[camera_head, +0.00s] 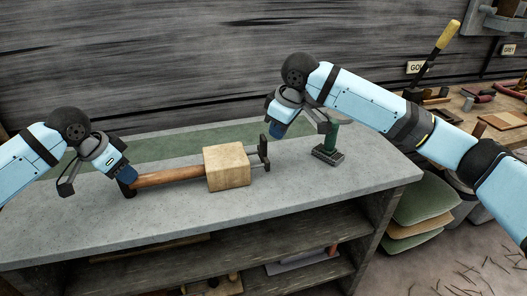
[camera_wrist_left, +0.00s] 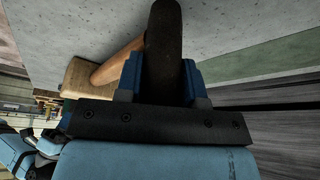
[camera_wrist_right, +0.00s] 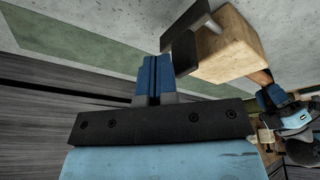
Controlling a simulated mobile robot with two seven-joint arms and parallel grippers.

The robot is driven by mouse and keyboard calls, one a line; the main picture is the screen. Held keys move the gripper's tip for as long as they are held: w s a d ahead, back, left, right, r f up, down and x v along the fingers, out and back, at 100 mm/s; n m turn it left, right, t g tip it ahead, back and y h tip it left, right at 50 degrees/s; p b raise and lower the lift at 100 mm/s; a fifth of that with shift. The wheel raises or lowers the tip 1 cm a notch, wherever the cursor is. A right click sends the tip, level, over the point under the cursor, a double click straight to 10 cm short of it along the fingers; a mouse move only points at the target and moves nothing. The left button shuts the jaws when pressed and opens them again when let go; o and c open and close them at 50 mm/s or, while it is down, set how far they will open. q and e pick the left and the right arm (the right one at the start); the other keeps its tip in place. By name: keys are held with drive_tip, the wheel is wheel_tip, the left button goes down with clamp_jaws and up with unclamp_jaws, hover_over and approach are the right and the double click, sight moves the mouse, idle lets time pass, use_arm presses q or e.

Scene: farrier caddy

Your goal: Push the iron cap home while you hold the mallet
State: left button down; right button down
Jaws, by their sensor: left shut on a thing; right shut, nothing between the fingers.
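The mallet has a pale wooden block head (camera_head: 228,167) and a brown handle (camera_head: 168,176), lying level along the grey bench top. My left gripper (camera_head: 127,181) is shut on the dark grip end of the handle, which shows between its fingers in the left wrist view (camera_wrist_left: 163,48). The dark piece at the head's right end, apparently the iron cap (camera_head: 264,152), has an upright plate standing out from the wood. It also shows beside the head in the right wrist view (camera_wrist_right: 187,48). My right gripper (camera_head: 276,131) is shut and empty, near the plate.
A green-handled tool (camera_head: 329,137) with a dark block base stands on the bench right of my right gripper. A green strip (camera_head: 185,146) runs along the bench's back. Shelves below hold items. A wooden side table (camera_head: 480,120) with tools and stacked cushions (camera_head: 425,205) are at right.

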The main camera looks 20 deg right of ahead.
sight(262, 138)
use_arm(q)
drive_tip(key=shift+f, duration=0.2)
use_arm(e)
drive_tip(key=shift+f, duration=1.45)
idle(0.7)
drive_tip(key=shift+a, duration=2.3)
drive_tip(key=shift+d, duration=0.1)
drive_tip(key=shift+r, duration=0.15)
drive_tip(key=shift+w+v, duration=0.25)
drive_tip(key=shift+v, duration=0.85)
drive_tip(key=shift+w+v, duration=0.3)
drive_tip(key=shift+v, duration=0.85)
drive_tip(key=shift+w+v, duration=0.25)
drive_tip(key=shift+v, duration=0.85)
drive_tip(key=shift+r, duration=0.2)
